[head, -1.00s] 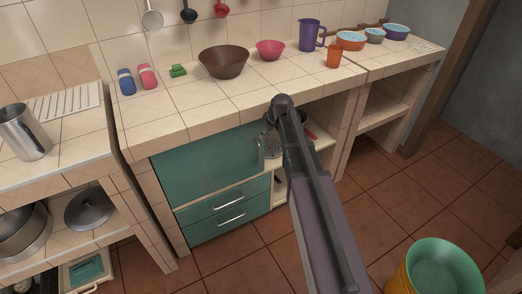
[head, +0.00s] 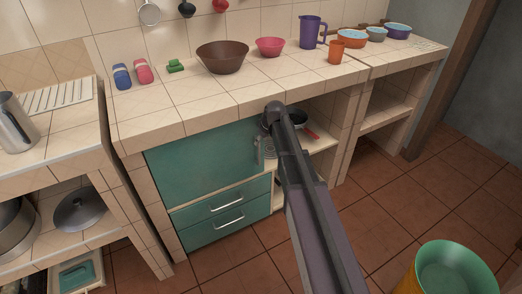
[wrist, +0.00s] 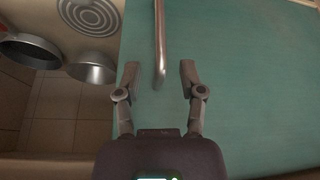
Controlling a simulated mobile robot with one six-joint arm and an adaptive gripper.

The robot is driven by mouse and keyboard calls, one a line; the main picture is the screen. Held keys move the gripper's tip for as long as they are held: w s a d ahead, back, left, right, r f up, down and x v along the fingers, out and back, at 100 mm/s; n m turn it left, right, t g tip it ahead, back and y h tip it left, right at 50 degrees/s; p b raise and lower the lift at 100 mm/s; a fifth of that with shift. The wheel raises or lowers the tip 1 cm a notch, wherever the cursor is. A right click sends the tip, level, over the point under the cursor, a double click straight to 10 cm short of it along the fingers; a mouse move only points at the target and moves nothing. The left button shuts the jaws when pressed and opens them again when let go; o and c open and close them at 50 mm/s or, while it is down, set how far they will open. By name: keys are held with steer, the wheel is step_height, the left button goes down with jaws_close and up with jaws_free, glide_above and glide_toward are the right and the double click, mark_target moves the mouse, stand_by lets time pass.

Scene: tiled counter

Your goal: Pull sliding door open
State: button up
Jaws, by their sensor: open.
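The teal sliding door (head: 200,165) covers the left part of the opening under the tiled counter; the space to its right is open. In the wrist view the door (wrist: 240,90) fills the middle and right, with a vertical metal bar handle (wrist: 159,40) near its left edge. My gripper (wrist: 159,70) is open, one finger on each side of the handle's lower end. Gaps show on both sides, and I cannot tell whether either finger touches the bar. In the head view my arm hides most of the gripper.
Two teal drawers with bar handles (head: 225,215) sit below the door. Right of the door are a coil burner (wrist: 90,15) and pans (wrist: 92,68). Bowls, including a brown one (head: 222,58), stand on the counter. A yellow-green bucket (head: 445,270) stands on the floor at right.

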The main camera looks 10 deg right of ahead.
steer(key=shift+b+x, duration=1.85)
steer(key=shift+x, duration=0.5)
